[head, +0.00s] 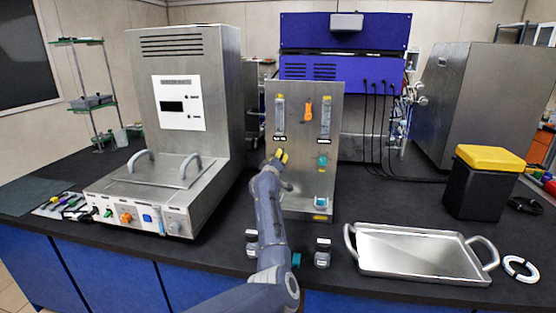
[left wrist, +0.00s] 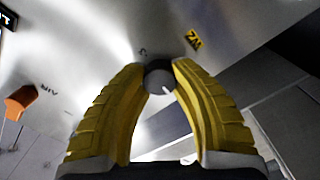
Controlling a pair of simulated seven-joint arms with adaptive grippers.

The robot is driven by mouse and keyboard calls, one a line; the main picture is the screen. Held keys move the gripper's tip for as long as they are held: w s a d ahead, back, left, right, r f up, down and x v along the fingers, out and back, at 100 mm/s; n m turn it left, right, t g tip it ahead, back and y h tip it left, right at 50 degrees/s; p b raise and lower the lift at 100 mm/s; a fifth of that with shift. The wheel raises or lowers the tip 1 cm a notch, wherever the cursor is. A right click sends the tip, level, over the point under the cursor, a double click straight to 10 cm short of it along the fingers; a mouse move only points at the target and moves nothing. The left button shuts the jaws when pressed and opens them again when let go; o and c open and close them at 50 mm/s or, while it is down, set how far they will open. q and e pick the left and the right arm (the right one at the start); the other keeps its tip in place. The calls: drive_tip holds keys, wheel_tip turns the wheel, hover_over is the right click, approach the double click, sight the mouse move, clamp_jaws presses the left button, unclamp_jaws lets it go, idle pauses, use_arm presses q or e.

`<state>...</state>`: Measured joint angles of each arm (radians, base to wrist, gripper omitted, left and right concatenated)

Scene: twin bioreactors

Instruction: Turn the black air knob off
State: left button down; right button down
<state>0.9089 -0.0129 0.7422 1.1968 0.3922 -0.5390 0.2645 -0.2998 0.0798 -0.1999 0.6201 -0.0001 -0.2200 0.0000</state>
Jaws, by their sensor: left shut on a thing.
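My left arm reaches up to the upright steel panel (head: 335,100). Its gripper (head: 279,156) is at the panel's left side, below the left flow tube, and covers the knob there in the head view. In the left wrist view, the yellow fingers (left wrist: 160,75) are closed around the sides of a dark round knob (left wrist: 159,80) with a white pointer mark. A yellow label (left wrist: 193,39) reading N2 is close to this knob. The lettering AIR (left wrist: 48,90) is beside an orange knob (left wrist: 20,102) farther left. My right gripper is not in view.
The panel carries two flow tubes (head: 279,114) (head: 325,118), an orange part (head: 308,110) and a teal knob (head: 322,160). A steel machine (head: 190,70) stands to the left. A metal tray (head: 420,255) lies to the right, with a black bin (head: 472,193) behind it.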

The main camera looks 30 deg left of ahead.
use_arm(q)
drive_tip(key=shift+n, duration=0.5)
drive_tip(key=shift+r, duration=0.1)
drive_tip(key=c, duration=1)
unclamp_jaws()
drive_tip(key=shift+o, duration=0.2)
drive_tip(key=shift+s, duration=0.1)
drive_tip(key=v, duration=1.1)
drive_tip(key=shift+s+d, duration=0.2)
drive_tip(key=shift+s, duration=0.15)
